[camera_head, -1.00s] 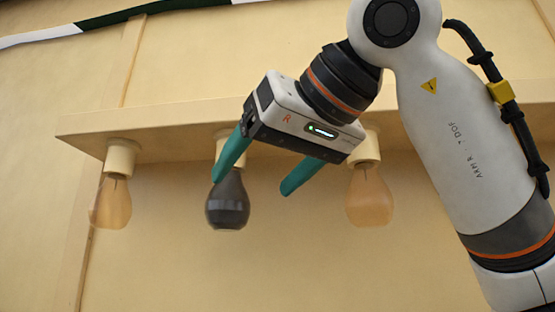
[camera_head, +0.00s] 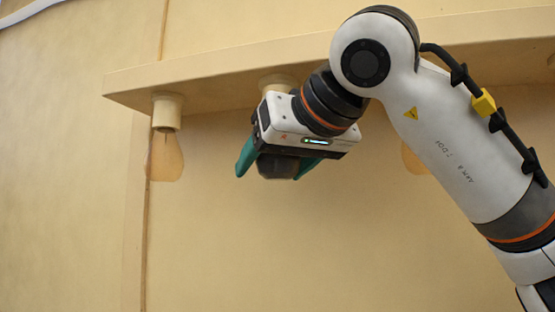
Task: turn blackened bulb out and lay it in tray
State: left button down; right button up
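The blackened bulb (camera_head: 277,168) shows as a dark, flat-bottomed shape just below my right gripper's body, which hides its upper part. My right gripper (camera_head: 270,173) has its green fingers apart, one on each side of the bulb in the picture. A sliver of wall seems to show by the left fingertip; the right finger overlaps the bulb's edge, and I cannot tell whether it touches. The bulb's socket (camera_head: 277,82) shows partly above the gripper, under the shelf. My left gripper and the tray are not in view.
A clear amber bulb (camera_head: 165,157) hangs from its socket (camera_head: 166,111) at left. Another amber bulb (camera_head: 413,160) is mostly hidden behind my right arm. The wooden shelf (camera_head: 215,75) runs across above. The plain wall (camera_head: 240,250) below is clear.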

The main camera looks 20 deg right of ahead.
jog(key=c, duration=0.6)
jog(key=shift+r+m+h+p, duration=0.2)
jog(key=shift+m+h+p, duration=0.25)
jog(key=shift+m+h, duration=0.35)
jog(key=m+h+p, duration=0.2)
jog(key=m+h, duration=0.1)
jog(key=h, duration=0.1)
jog(key=shift+d+m+h, duration=0.1)
jog(key=shift+m+h, duration=0.3)
jog(key=m+g+h, duration=0.1)
jog(key=m+h, duration=0.2)
jog(key=shift+s+f+g+h, duration=0.1)
jog(key=shift+g+h, duration=0.2)
jog(key=shift+g, duration=0.1)
jog(key=m+g+h, duration=0.1)
jog(key=m, duration=0.1)
jog(key=m+g+h, duration=0.3)
jog(key=m+g, duration=0.1)
jog(key=shift+s+d+h, duration=0.1)
jog(key=shift+d+h, duration=0.2)
jog(key=o, duration=1.1)
jog(key=shift+c, duration=0.2)
